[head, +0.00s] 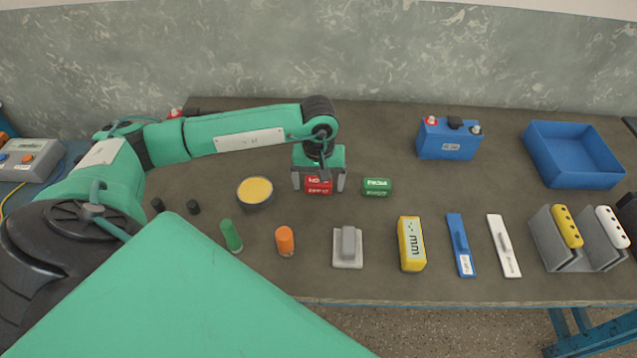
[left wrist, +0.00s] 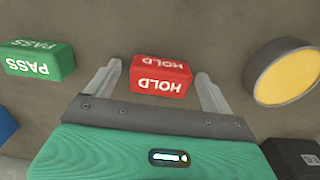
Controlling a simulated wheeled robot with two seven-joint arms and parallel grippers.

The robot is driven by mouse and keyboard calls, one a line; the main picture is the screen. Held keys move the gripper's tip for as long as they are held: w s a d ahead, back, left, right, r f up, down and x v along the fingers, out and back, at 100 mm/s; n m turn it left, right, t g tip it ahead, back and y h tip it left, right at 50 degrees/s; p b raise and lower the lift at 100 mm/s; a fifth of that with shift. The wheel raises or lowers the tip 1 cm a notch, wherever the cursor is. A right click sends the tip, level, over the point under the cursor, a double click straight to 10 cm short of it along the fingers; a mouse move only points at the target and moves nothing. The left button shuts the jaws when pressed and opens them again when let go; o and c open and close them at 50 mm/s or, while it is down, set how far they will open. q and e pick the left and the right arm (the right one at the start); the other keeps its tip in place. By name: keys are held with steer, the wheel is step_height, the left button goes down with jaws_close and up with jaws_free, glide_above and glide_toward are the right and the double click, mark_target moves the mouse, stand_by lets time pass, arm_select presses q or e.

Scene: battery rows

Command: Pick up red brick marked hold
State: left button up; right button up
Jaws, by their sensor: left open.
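The red brick marked HOLD (head: 319,186) lies on the dark table near its middle. In the left wrist view the red brick (left wrist: 160,76) lies between and a little beyond the fingers, its white lettering readable. My left gripper (head: 319,184) is over the brick with its fingers pointing down, one on either side. The fingers of my left gripper (left wrist: 160,85) are spread, and gaps show between them and the brick. Nothing is held. My right gripper is not in either view.
A green brick marked PASS (head: 377,187) lies just right of the red one. A round yellow-topped tin (head: 255,192) stands to the left. A blue battery (head: 449,138) and a blue tray (head: 573,155) stand at the back right. Several small items line the front.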

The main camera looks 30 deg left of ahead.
arm_select(q)
steer(key=c, duration=1.1)
steer(key=shift+o, duration=0.2)
